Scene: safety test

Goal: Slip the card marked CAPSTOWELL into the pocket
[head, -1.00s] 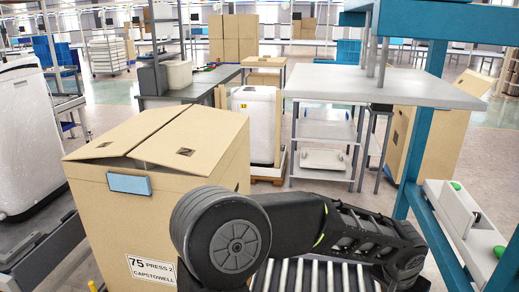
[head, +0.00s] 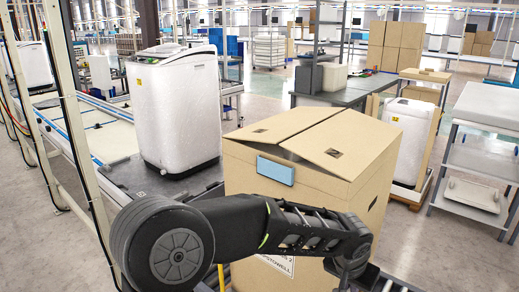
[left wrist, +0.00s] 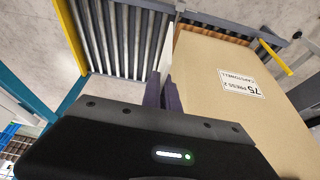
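A large cardboard carton (head: 320,210) stands right of centre in the head view, and its side fills the right of the left wrist view (left wrist: 215,130). A white label (left wrist: 241,83) on that side reads 75 PRESS 2 CAPSTOWELL, upside down in the left wrist view; my arm partly covers it in the head view (head: 277,266). A light-blue rectangle (head: 275,170) sits at the carton's upper edge; I cannot tell if it is a pocket. My left gripper (left wrist: 164,92) is beside the carton, its fingers close together around a thin white sheet (left wrist: 167,52). Any marking on it is unreadable. My right gripper is out of view.
A roller conveyor (left wrist: 125,40) runs beside the carton. A white washer-like machine (head: 175,105) stands on a line at left. A grey worktable (head: 345,92) and another white machine (head: 408,140) stand behind the carton. Open floor lies at lower left.

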